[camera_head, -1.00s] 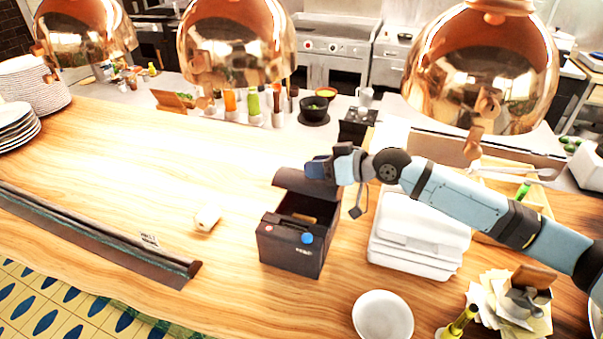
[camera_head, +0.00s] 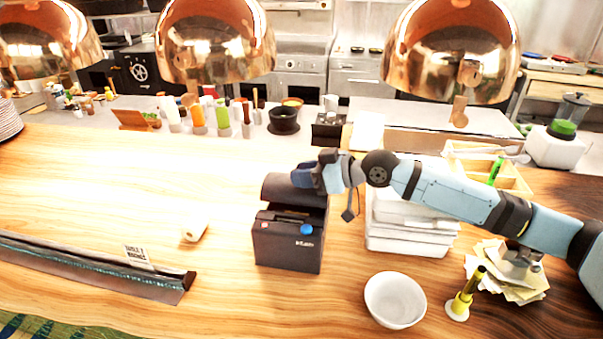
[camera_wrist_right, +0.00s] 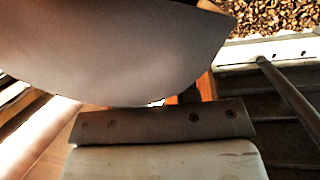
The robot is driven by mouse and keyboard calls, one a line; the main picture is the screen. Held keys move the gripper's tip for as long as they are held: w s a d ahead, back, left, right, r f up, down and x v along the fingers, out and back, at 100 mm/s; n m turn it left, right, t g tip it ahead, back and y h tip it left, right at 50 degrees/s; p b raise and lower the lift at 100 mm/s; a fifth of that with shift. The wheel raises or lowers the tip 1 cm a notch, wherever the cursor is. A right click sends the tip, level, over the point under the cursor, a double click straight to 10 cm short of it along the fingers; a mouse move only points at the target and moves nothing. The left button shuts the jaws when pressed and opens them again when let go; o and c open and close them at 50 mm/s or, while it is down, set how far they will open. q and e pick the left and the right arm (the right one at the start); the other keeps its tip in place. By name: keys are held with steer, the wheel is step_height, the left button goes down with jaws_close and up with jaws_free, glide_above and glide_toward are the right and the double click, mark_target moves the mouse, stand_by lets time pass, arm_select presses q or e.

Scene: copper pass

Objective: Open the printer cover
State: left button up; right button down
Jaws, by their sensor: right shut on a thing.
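The printer is a dark box (camera_head: 288,243) with a blue button, standing on the wooden counter in the head view. Its dark curved cover (camera_head: 283,190) is raised at the back, above the body, with a gap between them. My right gripper (camera_head: 308,177) is at the cover's upper right edge and is shut on it. In the right wrist view a large smooth brownish panel, apparently the cover (camera_wrist_right: 110,50), fills the upper left, close to a finger pad (camera_wrist_right: 160,124). The fingertips' contact is partly hidden. My left gripper is not in view.
White stacked containers (camera_head: 410,236) stand right of the printer, under my right arm. A white bowl (camera_head: 395,300) is in front. A paper roll (camera_head: 195,231) lies to the left. Copper lamps (camera_head: 216,40) hang over the back. The counter left of the printer is mostly clear.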

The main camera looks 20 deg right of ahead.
steer(key=shift+s+a+f, duration=0.1)
steer(key=shift+s+f, duration=0.1)
steer(key=shift+f, duration=0.05)
stand_by(0.3)
steer(key=c, duration=0.9)
jaws_free()
steer(key=shift+o, duration=0.2)
steer(key=shift+r, duration=0.15)
